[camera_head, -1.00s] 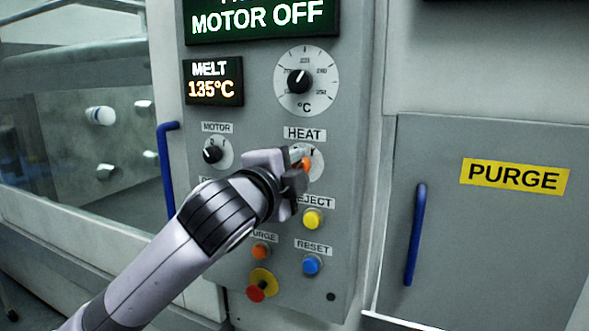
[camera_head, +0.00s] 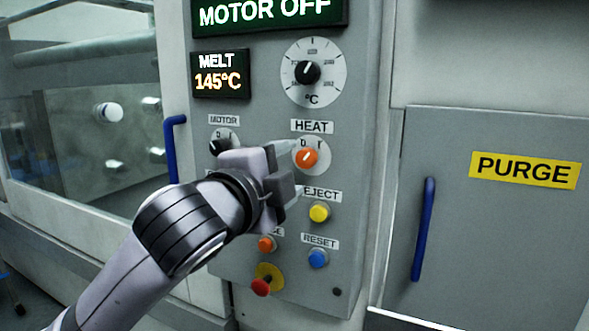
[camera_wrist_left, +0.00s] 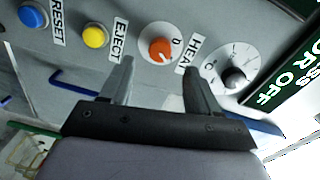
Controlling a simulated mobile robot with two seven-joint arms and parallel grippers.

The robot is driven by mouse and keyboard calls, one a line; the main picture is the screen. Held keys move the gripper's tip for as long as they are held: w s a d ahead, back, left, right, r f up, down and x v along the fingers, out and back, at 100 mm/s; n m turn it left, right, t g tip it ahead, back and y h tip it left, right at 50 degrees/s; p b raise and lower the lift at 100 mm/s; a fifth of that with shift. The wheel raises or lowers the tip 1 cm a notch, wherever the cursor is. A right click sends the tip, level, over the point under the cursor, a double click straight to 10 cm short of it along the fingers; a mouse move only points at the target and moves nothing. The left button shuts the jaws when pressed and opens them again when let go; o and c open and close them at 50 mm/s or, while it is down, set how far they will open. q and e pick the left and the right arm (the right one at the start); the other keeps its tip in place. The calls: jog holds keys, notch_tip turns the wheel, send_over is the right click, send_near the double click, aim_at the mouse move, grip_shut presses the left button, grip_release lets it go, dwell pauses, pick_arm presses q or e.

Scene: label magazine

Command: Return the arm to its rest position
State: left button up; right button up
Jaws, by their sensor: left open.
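My left gripper (camera_head: 285,172) is in front of the grey control panel (camera_head: 350,215) in the head view, its arm coming in from the lower left. Its fingers are apart with nothing between them. The orange heat knob (camera_head: 307,157) is just right of the fingertips and clear of them. In the left wrist view the two fingers (camera_wrist_left: 160,82) are spread, and the orange knob (camera_wrist_left: 160,50) shows beyond the gap. My right gripper is in neither view.
The panel has a black temperature dial (camera_head: 308,72), a yellow eject button (camera_head: 319,211), a blue reset button (camera_head: 318,258) and a red knob (camera_head: 261,286). The melt display (camera_head: 220,74) reads 145°C. Blue handles stand at left (camera_head: 170,150) and right (camera_head: 424,230).

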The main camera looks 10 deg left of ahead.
pick_arm(q)
jog(key=shift+s+a, duration=0.15)
jog(key=shift+s, duration=0.5)
notch_tip(320, 180, down, 32)
jog(key=s+a+n+g, duration=0.2)
jog(key=n+g, duration=0.2)
jog(key=n, duration=0.5)
jog(key=s+a+f+n+g, duration=0.1)
jog(key=s+a+f+n, duration=0.1)
jog(key=s+f, duration=0.7)
jog(key=s+a+f+n+g+y, duration=0.1)
jog(key=s+a+f+n, duration=0.2)
jog(key=s+f, duration=0.6)
notch_tip(320, 180, down, 2)
jog(key=shift+s+f+n+g, duration=0.3)
jog(key=shift+n+g, duration=0.1)
jog(key=shift+n, duration=0.6)
